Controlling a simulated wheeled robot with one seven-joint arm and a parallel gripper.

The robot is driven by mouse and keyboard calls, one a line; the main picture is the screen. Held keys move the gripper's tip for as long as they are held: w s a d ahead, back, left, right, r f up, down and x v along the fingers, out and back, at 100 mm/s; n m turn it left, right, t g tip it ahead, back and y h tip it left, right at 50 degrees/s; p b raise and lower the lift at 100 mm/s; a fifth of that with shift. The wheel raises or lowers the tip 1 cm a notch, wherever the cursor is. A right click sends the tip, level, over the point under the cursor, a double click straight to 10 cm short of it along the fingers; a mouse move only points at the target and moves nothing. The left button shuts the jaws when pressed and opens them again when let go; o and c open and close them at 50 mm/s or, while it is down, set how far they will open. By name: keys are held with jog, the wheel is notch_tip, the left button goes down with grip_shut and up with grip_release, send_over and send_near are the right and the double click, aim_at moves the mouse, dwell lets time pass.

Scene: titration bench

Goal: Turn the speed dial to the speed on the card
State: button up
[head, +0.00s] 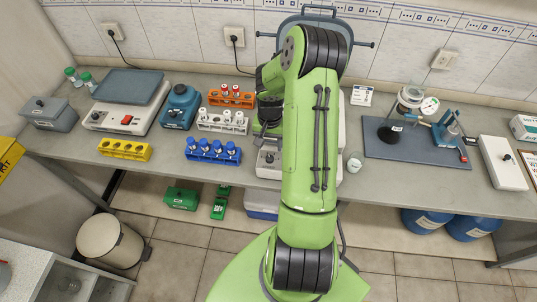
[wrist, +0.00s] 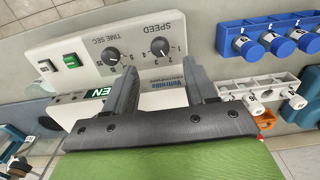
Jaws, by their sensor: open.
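The speed dial (wrist: 160,47) is a round black knob on a white front panel, with small numbers beside it. A light mark shows on the knob, but its exact setting is too small to read. My gripper (wrist: 163,72) is open, its two grey fingers apart and empty. The fingertips lie below the dial in the wrist view; I see no contact with it. In the head view my green arm hides much of the machine (head: 268,171) and most of the gripper. A white card (head: 361,95) stands behind and right of the machine; its writing is unreadable.
A time dial (wrist: 112,58) sits beside the speed dial, with a green switch (wrist: 70,60) farther along. A blue rack (head: 212,157) of blue-capped tubes and a white rack (head: 222,128) stand left of the machine. A small beaker (head: 354,163) stands at its right.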

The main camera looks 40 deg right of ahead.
aim_at(269, 158)
notch_tip(269, 158, down, 7)
jog(key=shift+f, duration=0.1)
jog(key=shift+c, duration=0.3)
grip_shut()
